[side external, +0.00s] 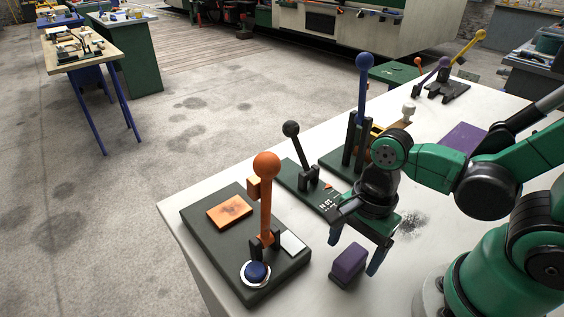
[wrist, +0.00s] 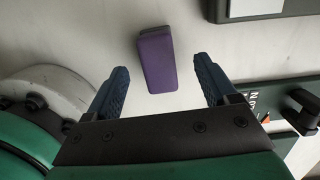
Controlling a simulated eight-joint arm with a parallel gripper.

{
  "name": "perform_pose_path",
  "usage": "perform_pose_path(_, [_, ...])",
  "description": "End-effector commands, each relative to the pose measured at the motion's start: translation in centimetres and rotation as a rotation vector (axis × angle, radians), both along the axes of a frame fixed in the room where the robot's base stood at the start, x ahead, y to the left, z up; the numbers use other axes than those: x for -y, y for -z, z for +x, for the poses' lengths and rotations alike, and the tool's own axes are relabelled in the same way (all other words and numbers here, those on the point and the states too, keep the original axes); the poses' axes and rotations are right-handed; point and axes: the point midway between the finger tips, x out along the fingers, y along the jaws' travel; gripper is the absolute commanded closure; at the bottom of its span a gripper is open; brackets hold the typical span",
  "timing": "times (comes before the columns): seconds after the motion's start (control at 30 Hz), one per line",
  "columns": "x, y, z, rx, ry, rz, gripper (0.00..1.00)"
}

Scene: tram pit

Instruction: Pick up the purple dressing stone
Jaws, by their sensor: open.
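The purple dressing stone (side external: 348,265) is a small block lying on the pale bench top near its front edge. In the wrist view the stone (wrist: 157,62) lies ahead of my gripper (wrist: 157,88), roughly centred between the two blue fingers, its near end about level with the fingertips in the picture. My gripper (side external: 355,247) is open and empty. In the side view it is above the bench, with one finger to the left of the stone and one to the right. I cannot tell the exact height of the fingertips.
A dark base with an orange-knobbed lever (side external: 266,200) and blue button stands left of the stone. A black-knobbed lever (side external: 296,150) and a blue-knobbed lever (side external: 362,100) stand behind. A flat purple item (side external: 463,138) lies farther back. Bare bench surrounds the stone.

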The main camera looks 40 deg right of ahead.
Motion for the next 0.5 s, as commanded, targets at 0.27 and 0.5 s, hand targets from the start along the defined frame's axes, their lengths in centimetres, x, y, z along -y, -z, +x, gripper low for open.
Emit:
perform_pose_path(0.27, [-0.15,1.09,-0.09,0.001,-0.001,0.0,0.21])
perform_pose_path(0.5, [-0.18,1.26,-0.14,0.001,0.0,0.0,0.21])
